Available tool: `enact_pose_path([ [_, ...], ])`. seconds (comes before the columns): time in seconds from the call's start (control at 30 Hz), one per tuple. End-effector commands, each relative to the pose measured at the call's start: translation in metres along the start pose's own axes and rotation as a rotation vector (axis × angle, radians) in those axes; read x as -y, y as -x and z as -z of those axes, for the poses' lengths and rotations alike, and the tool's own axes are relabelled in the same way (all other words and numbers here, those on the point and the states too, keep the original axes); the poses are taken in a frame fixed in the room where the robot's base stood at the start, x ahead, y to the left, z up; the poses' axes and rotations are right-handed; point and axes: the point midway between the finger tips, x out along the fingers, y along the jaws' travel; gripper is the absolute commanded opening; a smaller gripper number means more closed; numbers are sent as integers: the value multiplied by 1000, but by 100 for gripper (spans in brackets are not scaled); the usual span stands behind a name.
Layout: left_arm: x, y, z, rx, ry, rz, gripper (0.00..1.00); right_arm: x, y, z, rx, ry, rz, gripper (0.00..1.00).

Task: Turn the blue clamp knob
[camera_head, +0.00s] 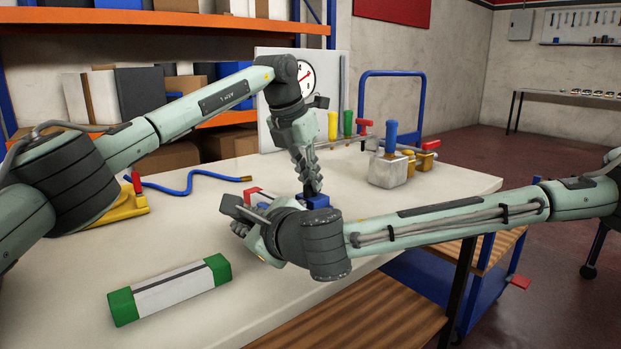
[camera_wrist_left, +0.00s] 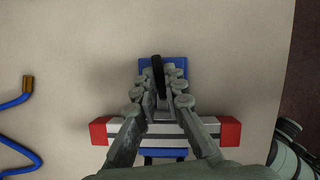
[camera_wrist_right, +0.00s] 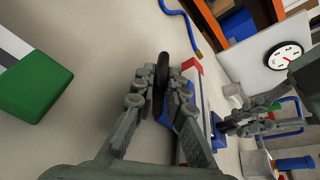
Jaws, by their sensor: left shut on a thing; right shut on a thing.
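A workpiece with a white and grey striped bar and red ends (camera_wrist_left: 228,132) lies on the table, with a blue clamp block (camera_wrist_left: 148,64) at it. My left gripper (camera_head: 312,190) reaches down from above and is shut at the clamp; its fingers cover part of the blue block (camera_head: 319,201). A black part (camera_wrist_left: 158,76) stands between its fingertips. My right gripper (camera_head: 247,214) is low at the near side, shut around a blue part (camera_wrist_right: 166,114), apparently the clamp knob, with a black round part (camera_wrist_right: 162,70) between the fingertips. The fingers hide most of the knob.
A green-ended white box (camera_head: 172,289) lies at the front left. A blue hose (camera_head: 190,187) and a yellow tool (camera_head: 118,210) lie behind it. A grey block with a blue handle (camera_head: 388,168) stands at the back right.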

Motion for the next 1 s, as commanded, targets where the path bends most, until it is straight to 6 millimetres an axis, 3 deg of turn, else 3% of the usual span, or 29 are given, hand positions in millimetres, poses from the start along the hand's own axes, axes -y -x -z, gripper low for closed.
enact_pose_path([
  [0.37, 0, 1, -1, 2, -3, 2, 0, 0, 0, 1, -2, -1, 0, 0],
  [0.4, 0, 1, -1, 2, -3, 2, 15, 0, 0, 1, -2, -1, 0, 0],
  [0.53, 0, 1, -1, 2, -3, 2, 31, 0, 0, 1, -2, -1, 0, 0],
  [0.83, 0, 1, 0, 1, -2, 1, 31, 0, 0, 1, -2, -2, 0, 0],
  [1.0, 0, 19, -1, 5, -4, -1, 31, 0, 0, 1, -2, -2, 0, 0],
])
